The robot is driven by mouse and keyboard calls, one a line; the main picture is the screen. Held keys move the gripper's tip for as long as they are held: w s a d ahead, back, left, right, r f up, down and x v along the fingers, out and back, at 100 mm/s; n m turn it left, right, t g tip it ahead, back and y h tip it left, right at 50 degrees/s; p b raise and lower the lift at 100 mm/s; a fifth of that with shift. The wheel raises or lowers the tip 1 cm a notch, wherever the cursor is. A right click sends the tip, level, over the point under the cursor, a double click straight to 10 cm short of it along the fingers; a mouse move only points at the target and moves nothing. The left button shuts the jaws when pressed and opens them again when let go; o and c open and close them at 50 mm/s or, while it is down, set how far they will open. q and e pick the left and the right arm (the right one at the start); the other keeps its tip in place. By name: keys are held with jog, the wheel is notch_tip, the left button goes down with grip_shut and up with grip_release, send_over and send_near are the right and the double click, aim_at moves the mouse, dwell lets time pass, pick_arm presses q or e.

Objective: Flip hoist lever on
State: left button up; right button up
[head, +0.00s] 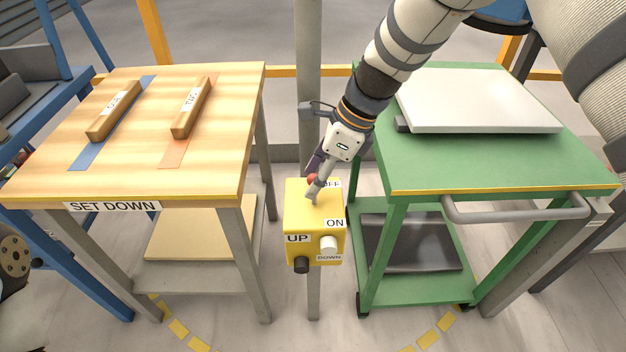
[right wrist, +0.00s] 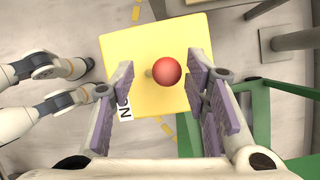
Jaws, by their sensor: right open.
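The yellow control box (head: 301,219) stands on a post between the two tables. On its top is the hoist lever with a red ball knob (head: 311,178), at the end by the OFF label; the ON label (head: 335,223) is at the near end. The right wrist view shows the red knob (right wrist: 166,71) on a short stem. My right gripper (head: 316,190) is open at the box top, partly hiding the lever. In the right wrist view its fingers (right wrist: 160,85) lie on both sides of the knob, with gaps. I cannot make out my left gripper.
The box front has a white button (head: 328,243) and a black button (head: 301,265), with UP and DOWN labels. The wooden table (head: 225,135) at left holds two wooden bars. The green cart (head: 470,165) at right carries a pale slab (head: 480,98); its handle juts forward.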

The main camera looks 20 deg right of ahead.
jog(key=shift+w+a+f, duration=0.1)
jog(key=shift+a+f, duration=0.25)
jog(key=shift+f, duration=0.3)
jog(key=shift+c, duration=0.4)
grip_shut()
